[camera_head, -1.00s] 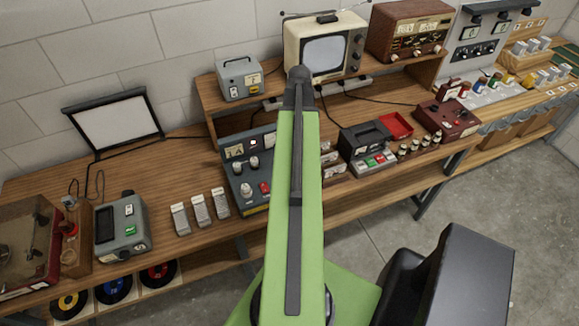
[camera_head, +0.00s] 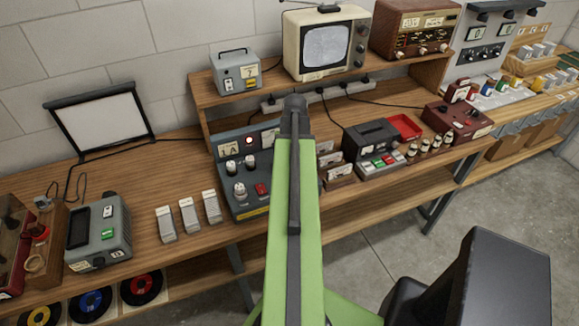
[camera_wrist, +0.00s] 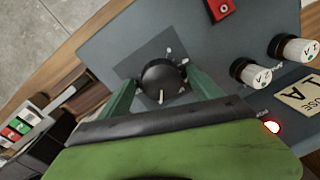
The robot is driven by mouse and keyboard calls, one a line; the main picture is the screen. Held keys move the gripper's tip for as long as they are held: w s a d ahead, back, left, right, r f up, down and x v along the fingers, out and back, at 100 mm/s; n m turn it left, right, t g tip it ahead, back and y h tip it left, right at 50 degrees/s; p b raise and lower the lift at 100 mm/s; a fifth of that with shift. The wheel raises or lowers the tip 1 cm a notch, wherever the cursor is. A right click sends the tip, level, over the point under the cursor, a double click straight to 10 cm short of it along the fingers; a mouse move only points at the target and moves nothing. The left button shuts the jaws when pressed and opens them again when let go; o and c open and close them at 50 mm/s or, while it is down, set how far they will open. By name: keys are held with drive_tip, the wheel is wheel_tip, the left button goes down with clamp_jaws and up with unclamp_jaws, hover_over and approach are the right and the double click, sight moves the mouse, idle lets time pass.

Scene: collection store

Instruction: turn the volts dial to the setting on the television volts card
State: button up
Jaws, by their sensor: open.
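A round black dial (camera_wrist: 163,76) with a white pointer mark sits on a grey panel (camera_wrist: 105,45), with white marks around part of it. My gripper (camera_wrist: 164,91) is open in the wrist view, with one green finger on each side of the dial. I cannot tell whether the fingers touch it. In the head view my arm hides the dial on the grey-blue unit (camera_head: 228,176). The cream television (camera_head: 291,38) stands on the shelf above. Small cards in holders (camera_head: 338,171) stand right of my arm; their writing is too small to read.
The panel also bears a lit red lamp (camera_wrist: 272,127), white-capped knobs (camera_wrist: 295,48), a red switch (camera_wrist: 221,9) and a "FUSE 1A" card (camera_wrist: 305,95). Grey-white blocks (camera_head: 189,215) stand left of the unit. A black device with coloured buttons (camera_head: 378,137) stands to the right.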

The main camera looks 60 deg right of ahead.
drive_tip(key=c, duration=1.4)
drive_tip(key=shift+n, duration=0.6)
drive_tip(key=o, duration=1.4)
drive_tip(key=shift+r, duration=0.15)
wheel_tip(320, 180, up, 17)
drive_tip(key=s+p, duration=0.1)
drive_tip(key=p, duration=1.6)
drive_tip(key=shift+d, duration=0.4)
